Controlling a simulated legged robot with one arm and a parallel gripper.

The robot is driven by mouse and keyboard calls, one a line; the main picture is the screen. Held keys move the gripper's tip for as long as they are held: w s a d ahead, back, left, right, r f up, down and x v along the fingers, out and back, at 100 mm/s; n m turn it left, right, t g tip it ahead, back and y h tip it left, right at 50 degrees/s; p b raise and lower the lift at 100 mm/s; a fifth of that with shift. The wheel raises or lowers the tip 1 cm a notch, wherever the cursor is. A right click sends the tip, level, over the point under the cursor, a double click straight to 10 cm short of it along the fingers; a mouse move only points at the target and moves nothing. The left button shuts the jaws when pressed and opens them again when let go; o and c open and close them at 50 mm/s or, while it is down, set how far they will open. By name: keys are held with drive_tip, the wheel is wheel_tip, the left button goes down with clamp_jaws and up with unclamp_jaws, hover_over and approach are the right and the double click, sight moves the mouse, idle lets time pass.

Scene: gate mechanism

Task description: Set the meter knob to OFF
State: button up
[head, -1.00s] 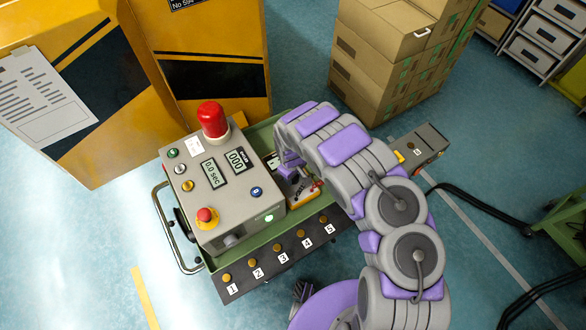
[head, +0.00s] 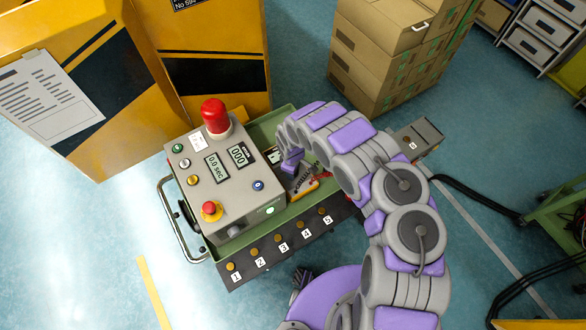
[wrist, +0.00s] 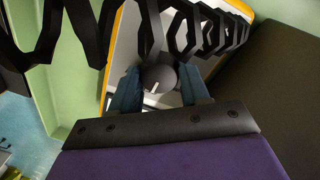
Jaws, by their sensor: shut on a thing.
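The yellow-edged meter (head: 303,189) lies in the green tray beside the grey control box, partly hidden by my arm. In the wrist view, its dark round knob (wrist: 159,77) has a white pointer mark and sits between my two fingers. My gripper (wrist: 157,88) is shut on the knob, one finger on each side. In the head view, my gripper (head: 289,166) reaches down over the meter. The labels around the knob are hidden or too small to read.
The grey control box (head: 215,175) with a red lamp (head: 215,115) stands left of the meter. Black coiled cable (wrist: 200,30) crosses above the knob in the wrist view. The green tray wall (wrist: 75,60) is close by. Cardboard boxes (head: 385,60) stand behind.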

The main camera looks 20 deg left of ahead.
drive_tip(key=shift+w, duration=0.1)
drive_tip(key=o, duration=1.1)
drive_tip(key=shift+c, duration=0.2)
wheel_tip(320, 180, up, 17)
drive_tip(key=s+p, duration=0.1)
drive_tip(key=p, duration=0.4)
drive_tip(key=shift+a, duration=0.15)
drive_tip(key=shift+r, duration=0.1)
